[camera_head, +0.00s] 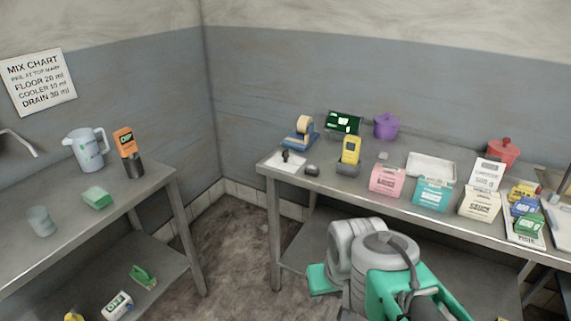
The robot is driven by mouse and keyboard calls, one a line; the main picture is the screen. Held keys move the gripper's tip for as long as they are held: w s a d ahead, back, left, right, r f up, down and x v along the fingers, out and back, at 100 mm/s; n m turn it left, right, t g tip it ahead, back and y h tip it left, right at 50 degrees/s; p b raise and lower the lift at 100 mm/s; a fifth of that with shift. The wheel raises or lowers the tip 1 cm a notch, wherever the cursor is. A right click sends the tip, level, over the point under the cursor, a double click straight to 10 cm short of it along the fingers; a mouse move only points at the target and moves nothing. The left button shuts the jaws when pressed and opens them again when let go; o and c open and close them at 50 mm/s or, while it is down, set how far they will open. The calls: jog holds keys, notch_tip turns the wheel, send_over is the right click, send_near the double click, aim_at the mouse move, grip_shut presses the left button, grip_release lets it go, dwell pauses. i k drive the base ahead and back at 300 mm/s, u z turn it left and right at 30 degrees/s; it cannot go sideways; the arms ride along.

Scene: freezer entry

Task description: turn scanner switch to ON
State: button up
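A yellow handheld device (350,150), which looks like the scanner, stands upright in a dark base on the right-hand metal table. Its switch is too small to make out, so I cannot tell its setting. A white plate with a small black knob-like part (285,157) lies at that table's left end; I cannot tell whether it belongs to the scanner. My grey and green arm is low in front of the right table. My gripper is not in view.
The right table (350,187) holds a tape dispenser (301,132), a small dark object (312,169), a pink box (387,180), a teal box (432,194) and a purple pot (386,126). A jug (85,149) stands on the left table. Floor (235,245) between the tables is clear.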

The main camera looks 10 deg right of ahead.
aim_at(284, 155)
jog(key=u, duration=0.55)
jog(key=k, duration=0.65)
jog(key=z, duration=0.05)
jog(key=i, duration=0.6)
jog(key=z, duration=0.65)
jog(key=i, duration=0.85)
jog(key=u, duration=0.8)
jog(key=i, duration=0.4)
jog(key=u, duration=0.45)
